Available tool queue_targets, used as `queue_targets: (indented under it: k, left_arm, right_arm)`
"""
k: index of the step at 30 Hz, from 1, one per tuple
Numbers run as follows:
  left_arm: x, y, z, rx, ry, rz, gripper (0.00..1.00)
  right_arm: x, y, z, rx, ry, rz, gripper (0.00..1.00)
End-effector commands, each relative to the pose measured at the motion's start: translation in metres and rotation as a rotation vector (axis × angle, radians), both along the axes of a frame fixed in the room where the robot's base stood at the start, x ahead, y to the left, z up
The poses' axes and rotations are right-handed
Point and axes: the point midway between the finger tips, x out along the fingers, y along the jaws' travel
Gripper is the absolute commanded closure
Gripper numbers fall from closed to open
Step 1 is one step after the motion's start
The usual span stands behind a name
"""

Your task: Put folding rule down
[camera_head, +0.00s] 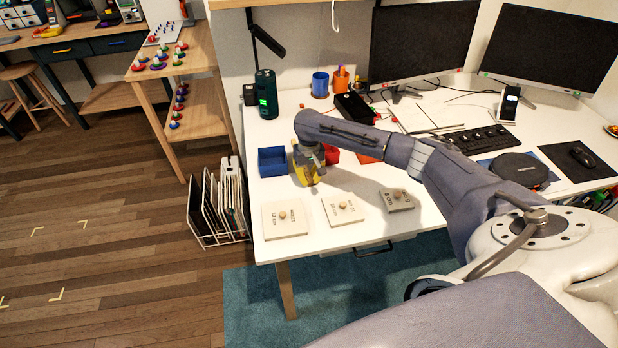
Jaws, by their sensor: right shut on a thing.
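My right gripper (308,158) is above the left part of the white desk (375,235), between a blue bin (272,161) and a red bin (332,154). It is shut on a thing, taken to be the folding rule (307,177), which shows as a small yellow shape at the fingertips. The gripper and wrist hide part of it. I cannot tell whether it touches the desk. My left gripper is not in view.
Three boards with knobs, left (285,219), middle (343,208) and right (397,200), lie along the desk's front. A dark green cylinder (266,94) stands behind the bins. A keyboard (483,139) and two monitors (424,40) are farther right. A wire rack (217,208) stands on the floor.

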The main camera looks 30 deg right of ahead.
Motion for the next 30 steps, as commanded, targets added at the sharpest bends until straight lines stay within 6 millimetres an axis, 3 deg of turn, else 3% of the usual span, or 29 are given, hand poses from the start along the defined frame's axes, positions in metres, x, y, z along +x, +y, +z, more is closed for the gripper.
queue_targets:
  k: [1, 6, 17, 30]
  left_arm:
    - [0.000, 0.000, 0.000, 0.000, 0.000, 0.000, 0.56]
    - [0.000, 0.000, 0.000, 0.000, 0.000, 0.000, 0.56]
    - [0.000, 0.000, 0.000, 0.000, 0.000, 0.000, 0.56]
    - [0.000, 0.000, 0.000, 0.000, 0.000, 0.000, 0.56]
  right_arm:
    - [0.000, 0.000, -0.001, 0.000, 0.001, 0.000, 0.85]
    - [0.000, 0.000, -0.001, 0.000, 0.001, 0.000, 0.67]
    - [0.000, 0.000, 0.006, 0.001, -0.001, 0.001, 0.67]
    - [0.001, 0.000, 0.078, -0.002, -0.003, 0.002, 0.67]
